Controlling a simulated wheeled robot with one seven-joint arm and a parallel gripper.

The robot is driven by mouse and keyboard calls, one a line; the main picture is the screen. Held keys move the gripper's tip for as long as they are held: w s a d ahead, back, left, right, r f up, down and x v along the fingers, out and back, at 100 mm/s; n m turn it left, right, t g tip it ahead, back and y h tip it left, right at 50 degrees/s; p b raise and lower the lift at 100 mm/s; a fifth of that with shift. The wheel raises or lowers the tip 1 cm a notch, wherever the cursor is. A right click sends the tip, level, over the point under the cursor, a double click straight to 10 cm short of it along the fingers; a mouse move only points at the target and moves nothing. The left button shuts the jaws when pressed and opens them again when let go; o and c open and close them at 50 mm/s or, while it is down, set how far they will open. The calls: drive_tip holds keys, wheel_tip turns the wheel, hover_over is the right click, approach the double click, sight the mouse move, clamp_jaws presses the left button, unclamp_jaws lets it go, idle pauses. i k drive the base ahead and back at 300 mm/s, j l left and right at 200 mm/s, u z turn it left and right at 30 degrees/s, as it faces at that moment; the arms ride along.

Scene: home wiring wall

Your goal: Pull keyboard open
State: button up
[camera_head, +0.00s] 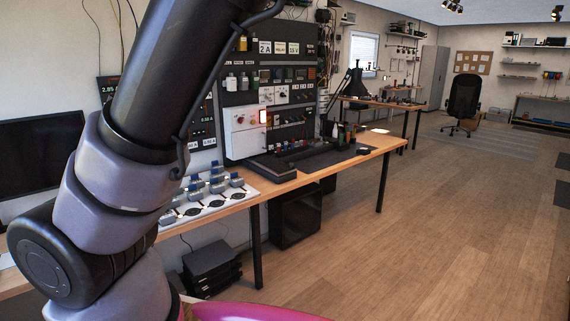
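I cannot make out a keyboard for certain. A low black flat object (272,168) lies on the wooden workbench (222,208), in front of the panel wall. I cannot tell if it is the keyboard. A dark monitor (38,158) is at the left edge, partly hidden by my arm. My arm crosses the left side of the picture and hides much of the bench's left part. My gripper is not in view.
A white board (213,203) with several grey-blue parts lies on the bench. A black box (295,217) and stacked black units (211,268) stand below. A magenta curved thing (250,312) shows at the bottom. The wooden floor (450,230) at right is clear.

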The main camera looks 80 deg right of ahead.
sight(279, 169)
drive_tip(key=z, duration=2.5)
drive_tip(key=i+l, duration=0.2)
drive_tip(key=i, duration=0.3)
drive_tip(key=i+l, duration=0.2)
drive_tip(key=i, duration=0.25)
drive_tip(key=i+l, duration=0.2)
drive_tip(key=i, duration=0.3)
drive_tip(key=i+l, duration=0.25)
drive_tip(key=i, duration=0.2)
drive_tip(key=i+j+u, duration=0.05)
